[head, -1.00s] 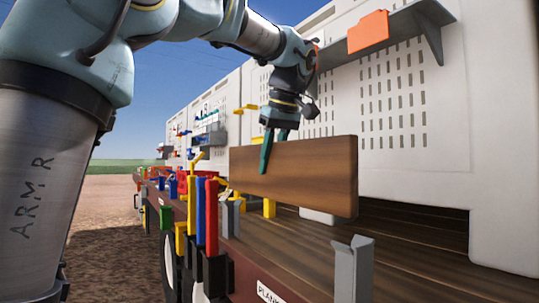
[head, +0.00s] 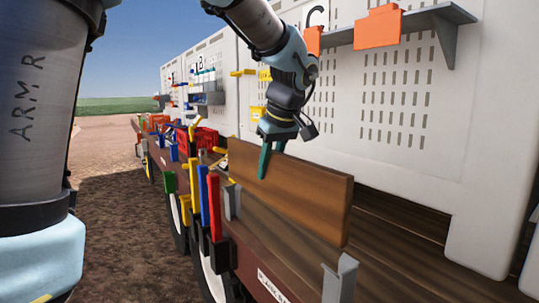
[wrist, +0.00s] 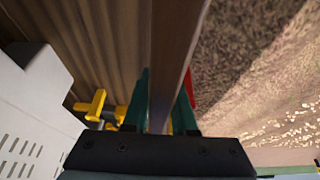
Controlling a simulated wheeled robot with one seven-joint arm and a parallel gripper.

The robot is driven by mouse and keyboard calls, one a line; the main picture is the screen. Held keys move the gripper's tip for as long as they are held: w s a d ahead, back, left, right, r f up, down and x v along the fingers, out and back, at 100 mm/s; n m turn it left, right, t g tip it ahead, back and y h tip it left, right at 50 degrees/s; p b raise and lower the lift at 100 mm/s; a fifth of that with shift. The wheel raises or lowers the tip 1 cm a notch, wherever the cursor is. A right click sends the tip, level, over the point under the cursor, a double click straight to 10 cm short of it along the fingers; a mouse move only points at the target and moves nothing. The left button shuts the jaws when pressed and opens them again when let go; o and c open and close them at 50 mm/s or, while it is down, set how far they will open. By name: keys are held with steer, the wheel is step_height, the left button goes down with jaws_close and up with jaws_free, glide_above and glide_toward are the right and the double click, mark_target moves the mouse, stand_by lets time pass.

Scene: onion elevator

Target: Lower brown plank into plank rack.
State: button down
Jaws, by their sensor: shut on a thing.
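The brown plank (head: 295,195) stands on its long edge, held upright. My gripper (head: 265,162) is shut on its top edge, left of its middle, with a dark green finger over the near face. In the wrist view the plank (wrist: 176,45) shows edge-on between both green fingers. The plank rack shows as a grey left bracket (head: 232,202) and a grey right bracket (head: 340,282) at the deck's side edge. The plank's lower edge is close to the bracket tops; I cannot tell whether its ends are inside the slots.
A red post (head: 214,205) and a blue post (head: 203,195) stand left of the left bracket. A white label (head: 271,286) is on the deck's side. The white perforated wall (head: 405,110) with an orange piece (head: 378,27) rises behind. Wooden deck (head: 400,240) is bare at right.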

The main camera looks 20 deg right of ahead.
mark_target(279, 185)
steer(key=shift+f, duration=0.15)
steer(key=shift+f+b, duration=5.25)
steer(key=shift+f, duration=1.1)
steer(key=c, duration=0.6)
jaws_free()
steer(key=shift+c, duration=0.2)
steer(key=b+v, duration=0.1)
steer(key=v, duration=0.9)
steer(key=shift+d+r, duration=0.1)
steer(key=shift+r, duration=0.25)
steer(key=shift+s, duration=0.15)
